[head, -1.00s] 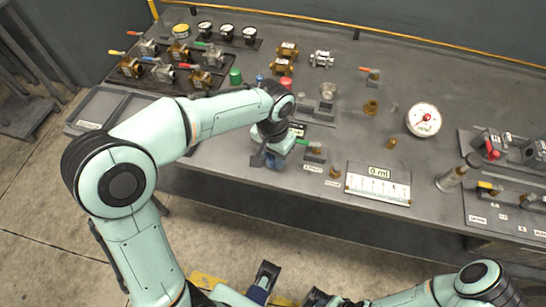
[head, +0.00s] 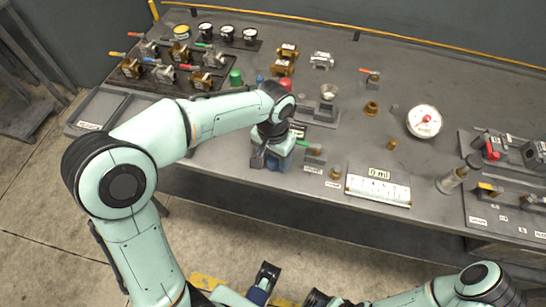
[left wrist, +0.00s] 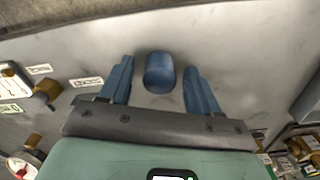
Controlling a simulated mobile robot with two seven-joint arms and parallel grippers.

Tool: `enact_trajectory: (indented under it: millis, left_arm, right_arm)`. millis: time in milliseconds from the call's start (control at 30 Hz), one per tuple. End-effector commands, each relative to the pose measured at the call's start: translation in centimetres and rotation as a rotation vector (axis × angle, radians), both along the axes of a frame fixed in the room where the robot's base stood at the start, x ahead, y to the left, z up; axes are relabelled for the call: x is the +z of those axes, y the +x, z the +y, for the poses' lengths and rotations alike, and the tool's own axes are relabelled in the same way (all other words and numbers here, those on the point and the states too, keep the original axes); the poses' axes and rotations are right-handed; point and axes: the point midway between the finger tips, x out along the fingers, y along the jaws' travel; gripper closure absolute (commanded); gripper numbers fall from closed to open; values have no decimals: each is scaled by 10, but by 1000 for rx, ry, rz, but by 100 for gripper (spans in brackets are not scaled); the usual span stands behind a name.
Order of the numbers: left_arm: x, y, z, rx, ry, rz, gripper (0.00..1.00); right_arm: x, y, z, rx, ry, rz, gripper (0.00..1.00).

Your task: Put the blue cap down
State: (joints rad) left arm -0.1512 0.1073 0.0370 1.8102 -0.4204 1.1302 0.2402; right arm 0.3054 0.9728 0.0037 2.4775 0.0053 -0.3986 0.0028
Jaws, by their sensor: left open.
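The blue cap (left wrist: 160,72) is on the grey bench top in the left wrist view, between the two blue fingers of my left gripper (left wrist: 158,67). There is a gap on each side of the cap, so the fingers are open and do not hold it. In the head view my left gripper (head: 271,158) is low over the bench's front edge, and the cap there is hidden by it. My right arm (head: 440,294) comes in at the bottom right; whether its gripper is open is unclear.
A green-handled valve (head: 315,151) stands close right of my left gripper. A white gauge plate (head: 378,187) and a brass fitting (head: 335,174) lie farther right. A red cap (head: 285,84), a green cap (head: 236,77) and a small blue piece (head: 260,79) are behind.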

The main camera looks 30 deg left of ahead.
Motion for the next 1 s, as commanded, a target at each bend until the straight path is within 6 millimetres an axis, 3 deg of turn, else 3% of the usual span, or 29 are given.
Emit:
enact_trajectory:
  millis: [300, 500, 700, 1000]
  left_arm:
    - [69, 1, 0, 0, -2, -7, 38]
    - [102, 1, 0, -1, -1, -4, 38]
    - [114, 0, 0, -1, -1, -2, 38]
    - [114, 0, 0, -1, 0, -1, 38]
  right_arm:
    - [11, -3, 0, 4, 3, 15, 57]
    - [17, -4, 0, 5, 3, 22, 57]
    - [19, -4, 0, 5, 3, 21, 57]
    - [19, -4, 0, 5, 3, 21, 57]
